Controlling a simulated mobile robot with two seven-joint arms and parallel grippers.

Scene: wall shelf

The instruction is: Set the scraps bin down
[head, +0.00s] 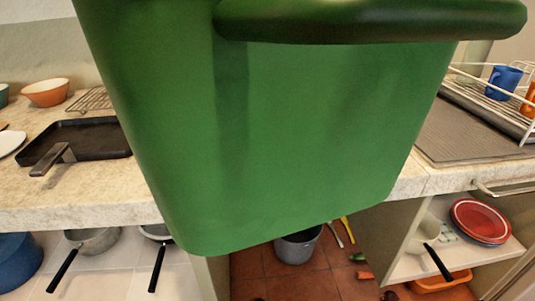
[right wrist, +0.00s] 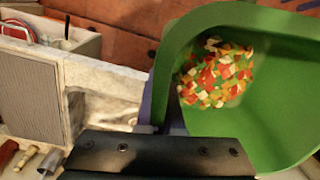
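The green scraps bin (head: 300,130) fills the middle of the head view, close to the camera and held up in front of the counter. Its thick rim crosses the top of that view, and its lower edge slants. In the right wrist view the bin (right wrist: 285,110) shows its inside, with chopped red, orange, white and green scraps (right wrist: 215,75) at the bottom. My right gripper (right wrist: 162,108) is shut on the bin's rim; its fingertips are partly hidden by the rim. My left gripper is in neither view.
A stone counter (head: 85,190) runs behind the bin, with a black pan (head: 85,140) left and a dish rack (head: 495,100) right. Below, a grey bucket (head: 298,247) and loose items stand on the tiled floor (head: 300,285). A red plate stack (head: 482,220) sits on a lower shelf.

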